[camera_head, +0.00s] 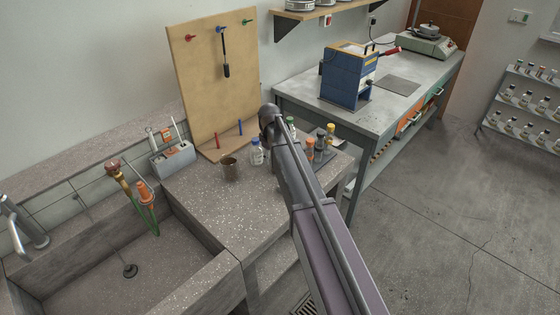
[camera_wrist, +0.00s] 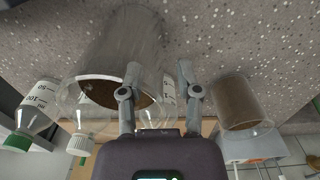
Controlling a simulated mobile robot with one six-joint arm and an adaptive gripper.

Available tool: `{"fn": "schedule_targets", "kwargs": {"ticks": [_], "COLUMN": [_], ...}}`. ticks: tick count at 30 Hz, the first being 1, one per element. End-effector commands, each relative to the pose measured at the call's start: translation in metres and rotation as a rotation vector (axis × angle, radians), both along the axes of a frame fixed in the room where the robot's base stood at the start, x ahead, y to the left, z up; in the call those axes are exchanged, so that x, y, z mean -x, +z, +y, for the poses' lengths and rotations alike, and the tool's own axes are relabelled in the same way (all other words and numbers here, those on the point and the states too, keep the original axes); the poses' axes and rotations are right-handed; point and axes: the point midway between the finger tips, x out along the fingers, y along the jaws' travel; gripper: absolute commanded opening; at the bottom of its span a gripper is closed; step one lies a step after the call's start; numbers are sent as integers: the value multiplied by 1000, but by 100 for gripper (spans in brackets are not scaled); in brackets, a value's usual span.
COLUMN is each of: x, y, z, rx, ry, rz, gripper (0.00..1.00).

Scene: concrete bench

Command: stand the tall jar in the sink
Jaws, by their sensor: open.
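In the wrist view, a tall clear glass jar (camera_wrist: 122,45) with brown matter inside fills the upper left, its mouth toward me. My gripper (camera_wrist: 156,82) is open. One finger overlaps the jar's mouth and the other is just right of the jar; I cannot tell whether they touch it. In the head view my arm covers the place of this jar, and my fingers are hidden too. The sink (camera_head: 95,280) is a speckled concrete basin at the lower left of the head view, with a drain in its floor.
A shorter brown-filled jar (camera_wrist: 240,104) is right of my gripper; it also shows in the head view (camera_head: 230,169). Bottles (camera_wrist: 35,108) stand left of the tall jar. A grey box (camera_head: 173,158) and a pegboard (camera_head: 205,75) stand behind. The bench front (camera_head: 205,210) is clear.

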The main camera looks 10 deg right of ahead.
Motion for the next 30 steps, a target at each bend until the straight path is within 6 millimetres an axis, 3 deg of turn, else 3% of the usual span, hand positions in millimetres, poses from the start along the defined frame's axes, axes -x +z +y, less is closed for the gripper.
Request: {"fn": "schedule_targets", "kwargs": {"ticks": [6, 10, 11, 30], "x": [0, 0, 0, 0], "y": [0, 0, 0, 4], "z": [0, 0, 0, -1], "rx": [0, 0, 0, 0], "ry": [0, 0, 0, -1], "rz": [0, 0, 0, 0], "gripper": [41, 2, 0, 0]}}
